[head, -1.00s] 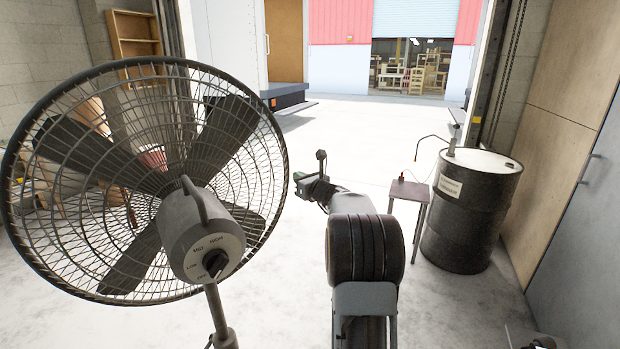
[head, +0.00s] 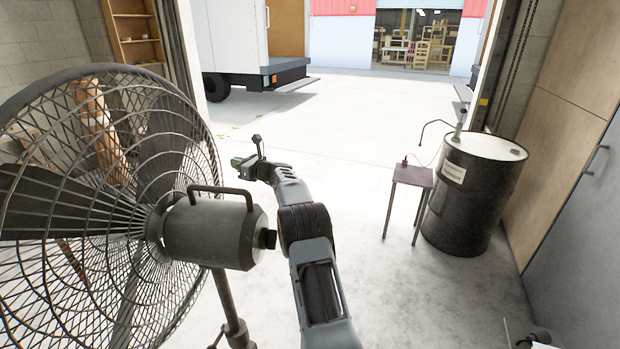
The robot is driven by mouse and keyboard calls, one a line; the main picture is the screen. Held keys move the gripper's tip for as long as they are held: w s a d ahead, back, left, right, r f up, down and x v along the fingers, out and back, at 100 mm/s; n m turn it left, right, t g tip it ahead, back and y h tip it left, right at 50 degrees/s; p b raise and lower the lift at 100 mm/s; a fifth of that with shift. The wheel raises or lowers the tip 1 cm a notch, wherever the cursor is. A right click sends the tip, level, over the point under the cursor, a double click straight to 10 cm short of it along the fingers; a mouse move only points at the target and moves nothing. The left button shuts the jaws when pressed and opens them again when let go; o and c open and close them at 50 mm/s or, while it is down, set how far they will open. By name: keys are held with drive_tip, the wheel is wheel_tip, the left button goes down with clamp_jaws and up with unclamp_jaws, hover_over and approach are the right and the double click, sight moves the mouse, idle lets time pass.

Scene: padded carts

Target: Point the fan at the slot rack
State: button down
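The fan (head: 210,231) stands close at the left of the head view, on an upright pole. Its round wire cage (head: 95,215) is at the left, partly cut off by the picture edge. Its grey motor housing shows side-on, with the knob end toward the right, so the fan faces left and away. My gripper (head: 248,164) is beyond the fan's housing, to its upper right in the picture, apart from it. It is too small to tell whether its fingers are open. I cannot pick out the slot rack for certain; wooden pieces show partly behind the cage.
A small side table (head: 412,175) and a black drum (head: 470,200) stand at the right, near a panelled wall. A wooden shelf (head: 133,32) is at the upper left. A truck (head: 237,50) is parked outside the open doorway. The middle floor is clear.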

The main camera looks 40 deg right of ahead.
drive_tip(key=shift+w+a, duration=0.7)
drive_tip(key=shift+a, duration=0.2)
